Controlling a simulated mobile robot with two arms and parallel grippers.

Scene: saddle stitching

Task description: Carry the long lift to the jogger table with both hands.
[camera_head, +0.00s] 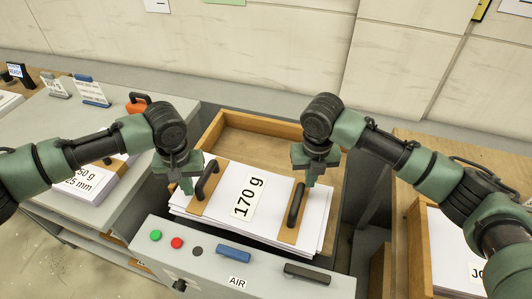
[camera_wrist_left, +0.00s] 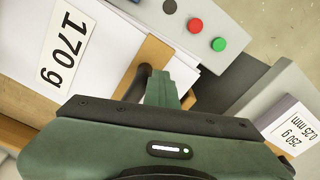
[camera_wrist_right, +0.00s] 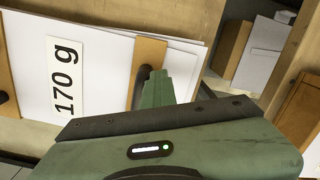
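The long lift (camera_head: 262,229) is a white paper stack labelled "170 g". Two wooden boards with black handles lie across it, the left handle (camera_head: 207,181) and the right handle (camera_head: 296,205). It lies in a wooden-walled bay (camera_head: 262,124) behind a grey panel marked AIR (camera_head: 232,262). My left gripper (camera_head: 187,187) is just left of the left handle; its green finger shows beside that handle in the left wrist view (camera_wrist_left: 172,85). My right gripper (camera_head: 311,180) is at the right handle, also in the right wrist view (camera_wrist_right: 172,88). Finger gaps and contact are hidden.
A grey table (camera_head: 70,125) at left bears a labelled paper stack (camera_head: 90,185), small signs and an orange item (camera_head: 137,106). At right, a wooden tray (camera_head: 421,270) holds more white paper (camera_head: 450,250). A wall stands behind. Gaps separate the central bay from both sides.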

